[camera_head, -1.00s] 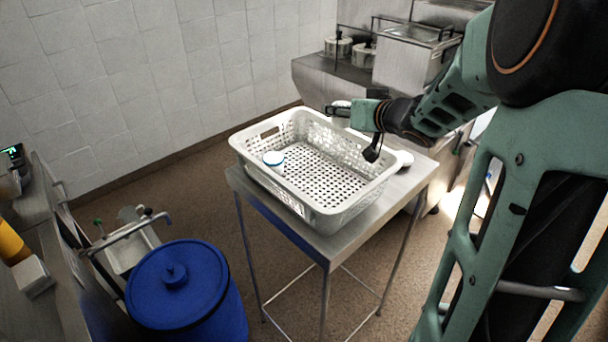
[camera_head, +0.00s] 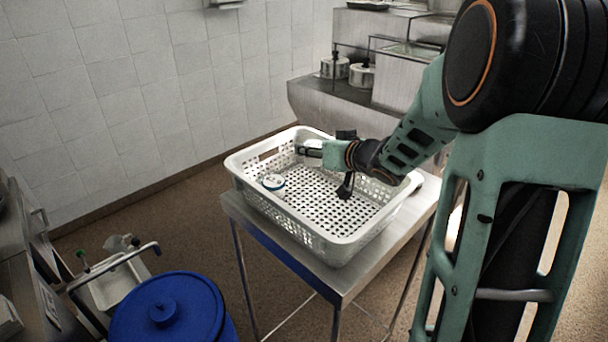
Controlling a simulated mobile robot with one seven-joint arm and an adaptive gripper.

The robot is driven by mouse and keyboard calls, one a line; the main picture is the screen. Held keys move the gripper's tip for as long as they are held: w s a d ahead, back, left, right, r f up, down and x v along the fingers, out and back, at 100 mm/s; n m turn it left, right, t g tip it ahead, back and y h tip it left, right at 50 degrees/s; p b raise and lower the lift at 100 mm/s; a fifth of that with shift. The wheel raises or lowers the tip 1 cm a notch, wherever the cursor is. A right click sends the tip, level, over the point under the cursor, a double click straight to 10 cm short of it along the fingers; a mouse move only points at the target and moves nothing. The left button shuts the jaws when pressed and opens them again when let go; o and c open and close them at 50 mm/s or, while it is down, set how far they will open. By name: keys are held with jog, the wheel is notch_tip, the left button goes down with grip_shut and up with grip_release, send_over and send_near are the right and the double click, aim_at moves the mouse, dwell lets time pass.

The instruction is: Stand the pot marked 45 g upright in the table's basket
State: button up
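The white perforated basket (camera_head: 344,240) stands on the metal table (camera_head: 240,211). A small white pot with a blue-edged lid (camera_head: 272,182) is inside it, near the left wall. My gripper (camera_head: 307,150) is over the far part of the basket, low near the rim height. It appears shut on another white pot (camera_head: 316,141), partly hidden by the fingers. No marking on either pot is readable at this size, so I cannot tell which one is marked 45 g.
A blue lidded barrel (camera_head: 170,310) stands at the lower left. Steel pots (camera_head: 335,67) sit on a counter behind. The basket floor is mostly clear in the middle and at the near right.

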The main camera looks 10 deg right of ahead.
aim_at(304, 180)
jog(key=shift+w+a+f+b, duration=0.2)
jog(key=shift+a+f, duration=0.25)
jog(key=shift+f, duration=0.15)
jog(key=shift+w+a+f+b, duration=0.1)
jog(key=shift+w+a+f, duration=0.05)
jog(key=shift+a+f, duration=0.35)
jog(key=shift+w+a+f+b, duration=0.1)
jog(key=shift+f+b, duration=0.15)
jog(key=shift+f, duration=0.7)
jog(key=shift+w+a+f+b, duration=0.1)
jog(key=shift+f+b, duration=0.15)
jog(key=shift+f, duration=0.65)
jog(key=shift+f, duration=0.15)
jog(key=o, duration=1.2)
jog(key=shift+c, duration=0.2)
